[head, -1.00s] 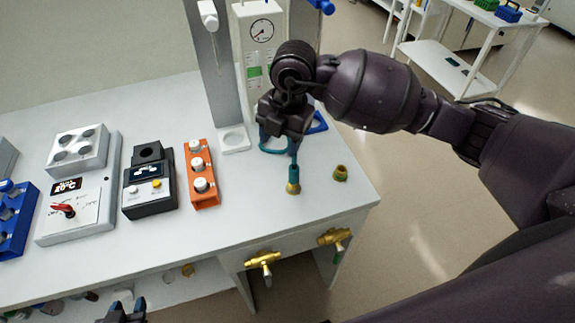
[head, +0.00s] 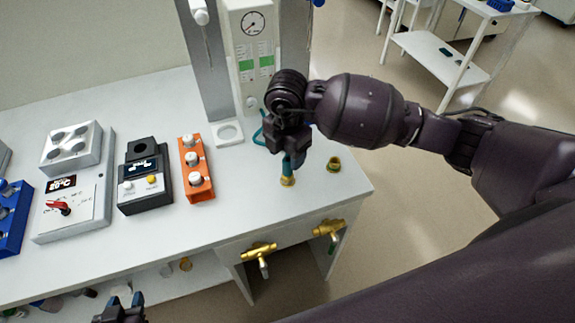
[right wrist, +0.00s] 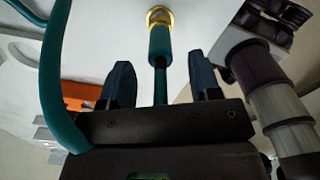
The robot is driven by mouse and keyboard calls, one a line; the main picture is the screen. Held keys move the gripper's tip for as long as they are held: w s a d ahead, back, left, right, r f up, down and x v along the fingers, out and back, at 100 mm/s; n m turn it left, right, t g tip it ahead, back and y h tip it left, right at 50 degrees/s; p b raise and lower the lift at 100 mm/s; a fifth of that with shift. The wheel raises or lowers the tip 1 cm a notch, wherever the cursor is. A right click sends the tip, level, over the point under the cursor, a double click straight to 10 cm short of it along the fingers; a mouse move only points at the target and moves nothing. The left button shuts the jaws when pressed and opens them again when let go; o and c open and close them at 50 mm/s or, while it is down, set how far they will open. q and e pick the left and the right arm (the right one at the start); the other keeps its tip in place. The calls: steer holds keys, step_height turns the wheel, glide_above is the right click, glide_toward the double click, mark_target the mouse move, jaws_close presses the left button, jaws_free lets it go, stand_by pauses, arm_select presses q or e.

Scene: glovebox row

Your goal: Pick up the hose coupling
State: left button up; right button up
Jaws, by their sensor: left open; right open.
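The hose coupling (head: 287,179) stands upright on the white bench, with a teal sleeve and a brass foot. In the right wrist view the coupling (right wrist: 160,45) lies between and just beyond my right fingertips, its thin stem running back between the fingers. My right gripper (head: 290,158) is right above it in the head view; in the right wrist view the gripper (right wrist: 162,72) is open, with a gap on each side of the stem. My left gripper (head: 122,303) is open and empty, low at the front edge of the bench.
A short brass and green fitting (head: 333,165) stands to the right of the coupling. Brass valves (head: 259,250) stick out from the bench front. An orange vial rack (head: 196,170) and a black device (head: 145,185) stand to the left. A gauge panel (head: 252,55) rises behind.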

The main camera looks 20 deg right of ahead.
mark_target(287, 163)
step_height(287, 163, down, 4)
steer(key=shift+r, duration=0.25)
steer(key=shift+f, duration=0.25)
jaws_close()
steer(key=shift+r, duration=0.15)
